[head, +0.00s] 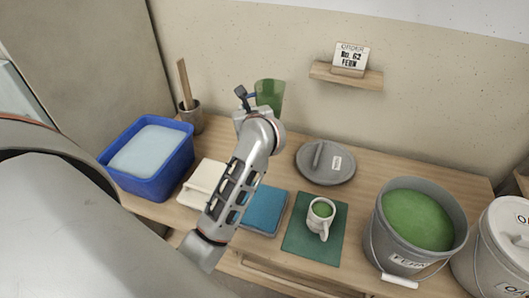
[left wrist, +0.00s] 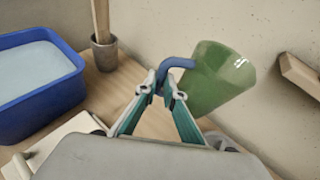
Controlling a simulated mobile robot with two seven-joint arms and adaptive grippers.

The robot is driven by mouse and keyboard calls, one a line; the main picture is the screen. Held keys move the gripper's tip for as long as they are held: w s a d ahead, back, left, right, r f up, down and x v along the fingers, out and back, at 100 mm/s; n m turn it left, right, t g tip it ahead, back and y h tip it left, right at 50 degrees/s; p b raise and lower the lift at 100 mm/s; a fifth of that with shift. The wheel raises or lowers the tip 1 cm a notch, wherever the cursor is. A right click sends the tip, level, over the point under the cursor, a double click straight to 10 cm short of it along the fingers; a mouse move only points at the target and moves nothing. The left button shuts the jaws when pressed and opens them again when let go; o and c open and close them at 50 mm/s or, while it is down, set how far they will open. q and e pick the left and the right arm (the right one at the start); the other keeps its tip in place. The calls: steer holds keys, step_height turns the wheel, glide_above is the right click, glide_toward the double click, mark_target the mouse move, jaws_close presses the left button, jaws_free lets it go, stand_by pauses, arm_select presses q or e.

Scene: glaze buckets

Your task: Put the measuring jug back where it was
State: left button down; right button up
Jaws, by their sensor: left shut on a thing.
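The measuring jug (head: 270,93) is a see-through green vessel with a blue handle. My left gripper (head: 243,98) is shut on the handle and holds the jug in the air above the back of the table, near the wall. In the left wrist view the jug (left wrist: 218,80) is tilted in the picture, and the fingertips of my left gripper (left wrist: 163,86) close on its blue handle (left wrist: 178,63). The gripper's tips are small and partly hidden in the head view. My right gripper is not in view.
A blue tub (head: 180,172) of pale water and a pot (head: 191,117) with sticks stand at left. A wall shelf (head: 368,82) holds a card.

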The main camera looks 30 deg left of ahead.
arm_select(q)
step_height(320, 180, down, 19)
steer(key=b, duration=0.3)
steer(key=shift+f+b, duration=0.1)
steer(key=shift+b, duration=0.2)
steer(key=shift+f, duration=0.2)
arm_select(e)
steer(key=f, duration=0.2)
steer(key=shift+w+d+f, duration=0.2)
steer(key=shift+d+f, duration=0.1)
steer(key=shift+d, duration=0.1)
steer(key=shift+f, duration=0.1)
arm_select(q)
steer(key=shift+f, duration=0.2)
steer(key=c, duration=2.2)
jaws_free()
steer(key=shift+o, duration=0.2)
steer(key=shift+s, duration=0.1)
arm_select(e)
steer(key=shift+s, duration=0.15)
